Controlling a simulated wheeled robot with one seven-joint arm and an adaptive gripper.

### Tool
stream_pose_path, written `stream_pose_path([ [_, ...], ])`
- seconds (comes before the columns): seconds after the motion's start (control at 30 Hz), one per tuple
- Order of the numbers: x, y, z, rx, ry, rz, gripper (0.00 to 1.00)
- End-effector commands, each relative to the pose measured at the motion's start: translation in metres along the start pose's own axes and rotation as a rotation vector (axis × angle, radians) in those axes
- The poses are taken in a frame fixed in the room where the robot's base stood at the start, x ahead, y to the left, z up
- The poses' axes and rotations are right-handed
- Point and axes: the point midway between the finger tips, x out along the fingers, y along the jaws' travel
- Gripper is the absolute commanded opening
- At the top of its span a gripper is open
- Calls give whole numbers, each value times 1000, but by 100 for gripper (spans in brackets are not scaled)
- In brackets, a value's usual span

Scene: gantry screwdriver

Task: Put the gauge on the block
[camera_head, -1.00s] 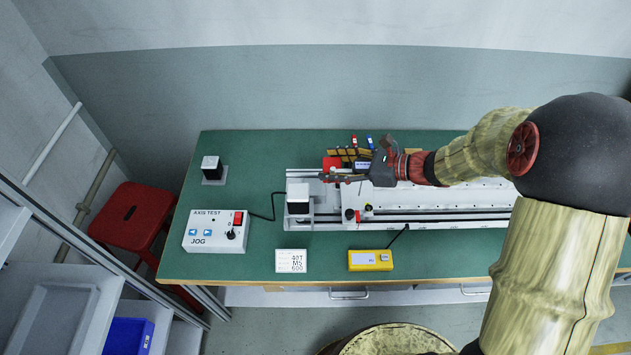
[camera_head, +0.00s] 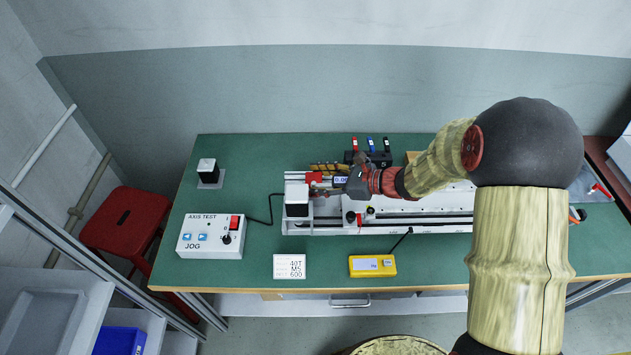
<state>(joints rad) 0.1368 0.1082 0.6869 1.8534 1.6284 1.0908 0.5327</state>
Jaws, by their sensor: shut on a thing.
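My gripper (camera_head: 333,187) reaches in from the right over the left end of the gantry axis. It is shut on the gauge, whose small digital display (camera_head: 341,180) shows beside the gripper. A red part (camera_head: 313,177) at its left appears to belong to the gauge. The gripper partly hides the gauge. The gauge is over or close to the pale structure behind the rail, right of the black-and-white motor (camera_head: 297,200). I cannot tell whether it touches anything below, and I cannot clearly pick out the block.
The long gantry rail (camera_head: 425,226) runs right across the green bench (camera_head: 250,155). In front lie an AXIS TEST box (camera_head: 210,243), a white label card (camera_head: 289,267) and a yellow device (camera_head: 372,266). A rack with coloured-handled tools (camera_head: 372,157) stands behind.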

Motion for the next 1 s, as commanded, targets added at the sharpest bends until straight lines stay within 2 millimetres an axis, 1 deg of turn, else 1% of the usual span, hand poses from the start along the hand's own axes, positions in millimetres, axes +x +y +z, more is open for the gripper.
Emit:
stream_pose_path([
  [0.1,-1,-1,2,-2,-2,-1,6],
  [0.23,1,0,-1,-1,-2,0,6],
  [0.27,1,0,-2,0,0,0,52],
  [0.3,0,0,-1,0,0,0,54],
  [0.4,0,0,-1,0,0,0,59],
  [0.67,0,0,-1,0,0,0,59],
  [0.77,-2,0,2,0,0,-1,59],
  [0.87,-14,-1,2,1,0,-3,59],
  [1.0,-41,-1,3,2,0,-4,59],
])
